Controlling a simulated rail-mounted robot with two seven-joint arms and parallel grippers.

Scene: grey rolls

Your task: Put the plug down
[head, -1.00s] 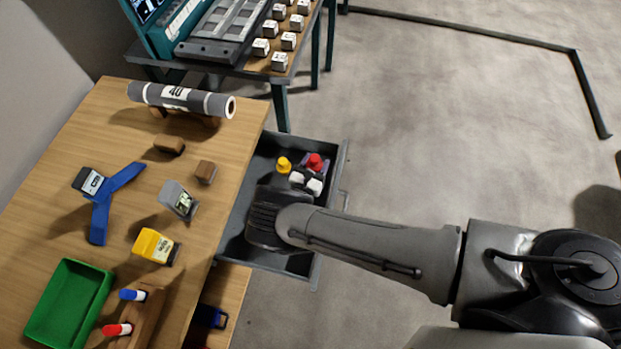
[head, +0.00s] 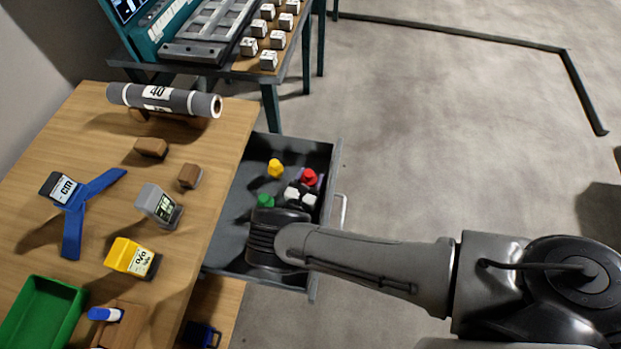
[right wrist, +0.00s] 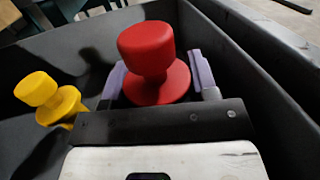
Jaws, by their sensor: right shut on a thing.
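A red plug (head: 309,176) with a round knob and wide flange is in the grey open drawer (head: 318,246). My right gripper (head: 303,187) is low inside the drawer, its fingers closed on the red plug. In the right wrist view the red plug (right wrist: 150,62) stands upright between two purple finger pads (right wrist: 160,80). Its lower end is hidden by the gripper, so I cannot tell whether it touches the drawer floor. A yellow plug (head: 275,168) and a green plug (head: 265,200) stand apart from it in the drawer. My left gripper is not in view.
The drawer walls surround my right gripper closely. The wooden table (head: 215,160) at left holds a grey roll (head: 165,99), a blue stand (head: 75,205), a yellow block (head: 132,257) and a green tray (head: 62,300). Clear floor lies right of the drawer.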

